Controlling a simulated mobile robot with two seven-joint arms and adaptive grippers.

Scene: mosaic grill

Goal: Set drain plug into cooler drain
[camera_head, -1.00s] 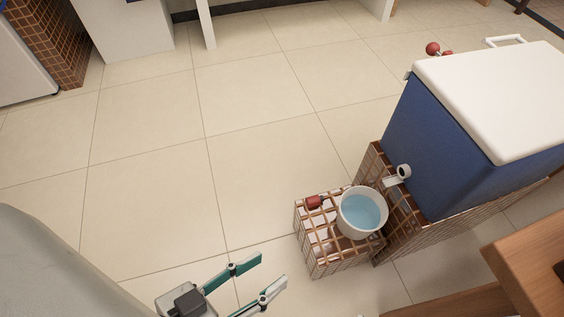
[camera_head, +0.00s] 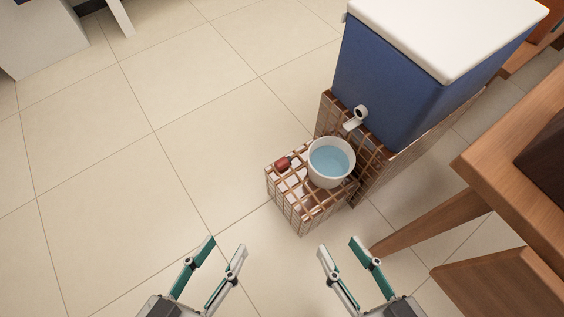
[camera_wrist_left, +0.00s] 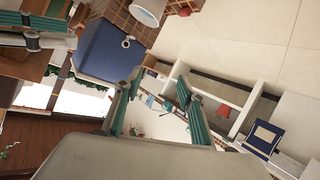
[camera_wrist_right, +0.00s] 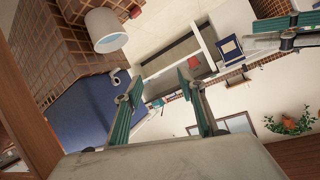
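The red drain plug (camera_head: 282,163) lies on the small tiled stand (camera_head: 301,222), left of a white bucket. It also shows in the left wrist view (camera_wrist_left: 184,12) and in the right wrist view (camera_wrist_right: 136,12). The blue cooler (camera_head: 385,90) has a white lid and stands on a longer tiled ledge. Its drain (camera_head: 360,111) is a pale round fitting low on the side facing the bucket. My left gripper (camera_head: 226,245) is open and empty, short of the stand at the lower left. My right gripper (camera_head: 338,246) is open and empty, below the stand.
The white bucket (camera_head: 316,173) of bluish water stands on the small stand, close to the plug and below the drain. A wooden table (camera_head: 510,130) and a slanted wooden leg (camera_head: 430,225) are at the right. The tiled floor (camera_head: 150,190) on the left is clear.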

